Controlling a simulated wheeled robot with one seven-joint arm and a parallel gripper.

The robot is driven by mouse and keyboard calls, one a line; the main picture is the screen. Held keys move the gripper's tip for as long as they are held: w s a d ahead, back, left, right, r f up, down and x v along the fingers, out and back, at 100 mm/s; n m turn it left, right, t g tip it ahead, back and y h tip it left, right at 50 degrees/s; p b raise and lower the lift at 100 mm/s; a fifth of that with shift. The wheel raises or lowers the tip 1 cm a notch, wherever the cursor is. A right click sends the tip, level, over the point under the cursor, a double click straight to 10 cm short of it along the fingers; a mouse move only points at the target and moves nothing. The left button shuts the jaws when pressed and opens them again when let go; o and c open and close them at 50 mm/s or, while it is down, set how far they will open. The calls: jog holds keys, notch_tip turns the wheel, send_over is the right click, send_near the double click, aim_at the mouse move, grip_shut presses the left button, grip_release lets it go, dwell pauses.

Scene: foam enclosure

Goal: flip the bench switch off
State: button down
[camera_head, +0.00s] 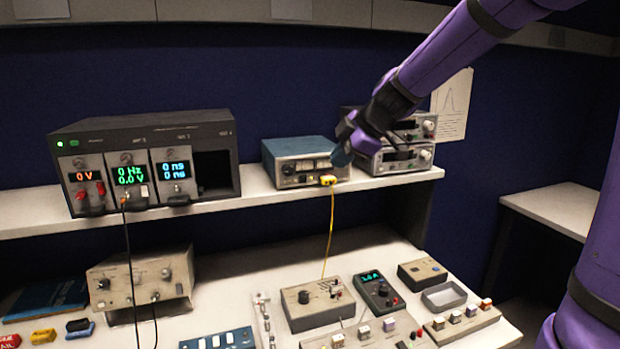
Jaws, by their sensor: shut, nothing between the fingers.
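My gripper (341,155) is at the end of the purple arm, in front of the upper shelf. Its dark fingertips look shut and empty, near the right front of the blue-topped instrument (300,160); I cannot tell if they touch it. I cannot single out the bench switch for certain. A grey box (303,316) on the bench below has a knob and small toggle-like parts, and a yellow cable runs down to it. A dark box with small buttons (422,271) lies to its right. The switch positions are too small to read.
A rack with lit displays (145,160) stands on the shelf (30,212) at left. Two stacked instruments (402,160) stand right of my gripper. The yellow cable (331,225) hangs below it. A beige instrument (140,280), a handheld meter (378,290) and several small modules crowd the bench.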

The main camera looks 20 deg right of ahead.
aim_at(302, 177)
jog(key=x, duration=0.3)
jog(key=w+x, duration=0.1)
jog(key=x, duration=0.3)
jog(key=w+r+x, duration=0.1)
jog(key=x, duration=0.3)
jog(key=shift+w+d, duration=0.1)
jog(key=shift+d, duration=0.1)
jog(key=shift+w+r, duration=0.1)
jog(key=shift+w, duration=0.6)
jog(key=shift+w+r, duration=0.1)
jog(key=shift+w, duration=0.1)
jog(key=shift+r, duration=0.1)
jog(key=shift+w+r, duration=0.1)
jog(key=shift+r, duration=0.6)
